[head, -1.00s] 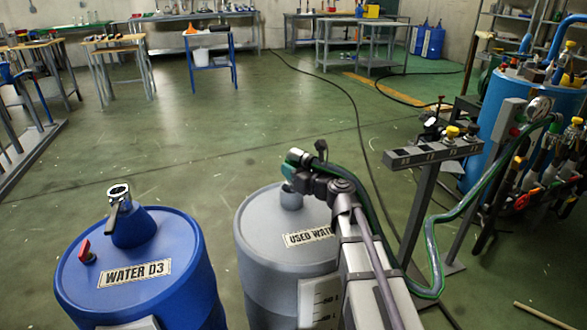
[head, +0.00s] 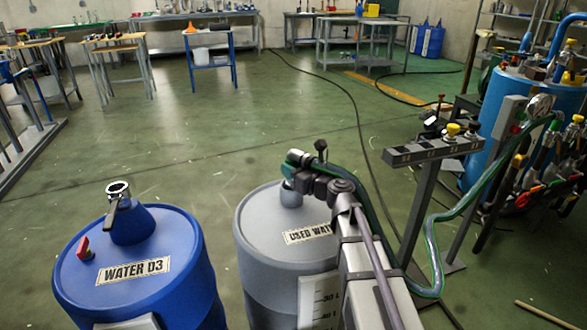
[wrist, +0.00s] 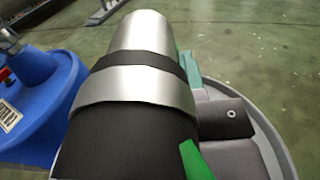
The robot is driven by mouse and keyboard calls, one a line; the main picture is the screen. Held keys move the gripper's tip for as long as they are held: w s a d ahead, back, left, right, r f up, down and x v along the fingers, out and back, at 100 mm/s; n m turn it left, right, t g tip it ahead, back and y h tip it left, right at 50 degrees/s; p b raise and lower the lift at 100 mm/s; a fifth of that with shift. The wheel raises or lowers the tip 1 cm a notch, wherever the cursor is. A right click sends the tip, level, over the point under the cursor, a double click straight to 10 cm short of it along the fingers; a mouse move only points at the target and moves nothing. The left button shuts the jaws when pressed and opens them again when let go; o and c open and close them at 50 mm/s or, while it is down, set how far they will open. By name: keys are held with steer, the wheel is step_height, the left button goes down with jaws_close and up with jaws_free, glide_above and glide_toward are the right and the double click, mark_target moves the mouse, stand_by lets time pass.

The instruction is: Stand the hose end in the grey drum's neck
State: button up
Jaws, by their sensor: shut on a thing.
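The grey drum (head: 262,225), with a partly hidden USED WATER label, stands at the lower middle in the head view. Its short neck (head: 291,196) rises from the top, with its mouth hidden by my gripper. My gripper (head: 297,168) is shut on the hose end (head: 295,156), directly over or at the neck. I cannot tell whether the hose end is inside it. In the wrist view, the silver and black hose end (wrist: 135,90) fills the middle, beside a green finger pad. The green hose (head: 431,250) loops from behind my arm to the right.
A blue WATER D3 drum (head: 180,250) with an open-topped neck stands to the left. A grey post stand (head: 425,200) with a slotted bar is right of my arm. A blue barrel (head: 490,120) and a crowded tool rack stand far right.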

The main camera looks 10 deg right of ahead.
steer(key=shift+f+b, duration=2.05)
steer(key=shift+f, duration=0.05)
steer(key=o, duration=1.2)
steer(key=shift+o, duration=0.2)
steer(key=v, duration=1.1)
steer(key=shift+w, duration=0.1)
